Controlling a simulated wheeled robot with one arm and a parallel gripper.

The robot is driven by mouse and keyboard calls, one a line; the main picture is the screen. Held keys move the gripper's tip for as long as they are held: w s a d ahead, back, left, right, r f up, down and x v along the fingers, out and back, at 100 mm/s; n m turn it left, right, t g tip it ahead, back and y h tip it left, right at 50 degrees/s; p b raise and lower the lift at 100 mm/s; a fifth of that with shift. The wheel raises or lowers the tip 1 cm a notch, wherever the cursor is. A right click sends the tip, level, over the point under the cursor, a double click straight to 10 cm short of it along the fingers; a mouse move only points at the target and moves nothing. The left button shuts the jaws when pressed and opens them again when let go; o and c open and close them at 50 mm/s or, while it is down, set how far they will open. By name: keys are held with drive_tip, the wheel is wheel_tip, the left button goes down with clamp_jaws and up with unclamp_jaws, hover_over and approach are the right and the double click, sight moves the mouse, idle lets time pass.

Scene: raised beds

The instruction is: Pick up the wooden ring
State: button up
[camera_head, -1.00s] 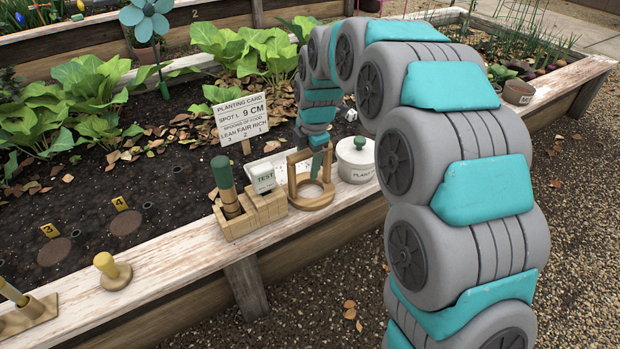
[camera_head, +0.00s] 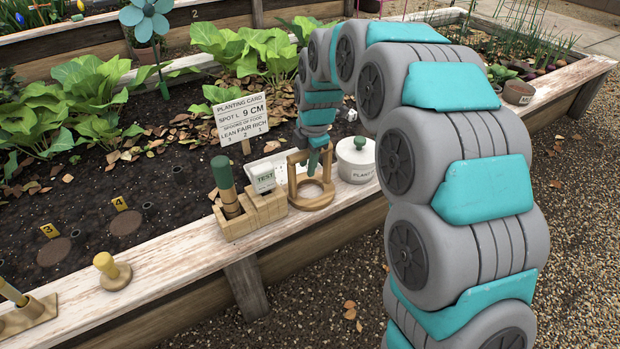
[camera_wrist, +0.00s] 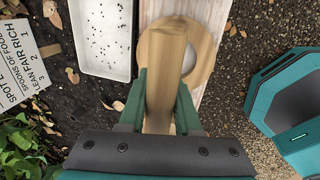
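The wooden ring (camera_head: 318,203) lies as a flat round base on the bed's plank edge, with an upright wooden frame rising from it. In the wrist view the pale wooden ring (camera_wrist: 205,62) shows at top centre, with its upright reaching toward me. My gripper (camera_head: 318,160) is at the top of this frame. In the wrist view the green fingers of my gripper (camera_wrist: 162,98) stand on either side of the upright, very close to it. A slim gap seems to show by the right finger, so it looks open around the wood. Firm contact is not visible.
A white TEST tray (camera_head: 263,179) and a wooden block holder (camera_head: 240,222) stand left of the ring. A white lidded pot (camera_head: 356,160) stands close on its right. A planting card (camera_head: 241,120) rises behind. The plank farther left has a wooden knob piece (camera_head: 110,270).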

clamp_jaws()
drive_tip(key=shift+r, duration=0.1)
idle(0.4)
drive_tip(key=shift+r, duration=2.05)
drive_tip(key=s+d, duration=0.3)
drive_tip(key=s, duration=0.4)
drive_tip(key=s+d+r, duration=0.1)
drive_tip(key=s+d, duration=0.3)
drive_tip(key=s, duration=0.3)
drive_tip(key=shift+d+r, duration=0.15)
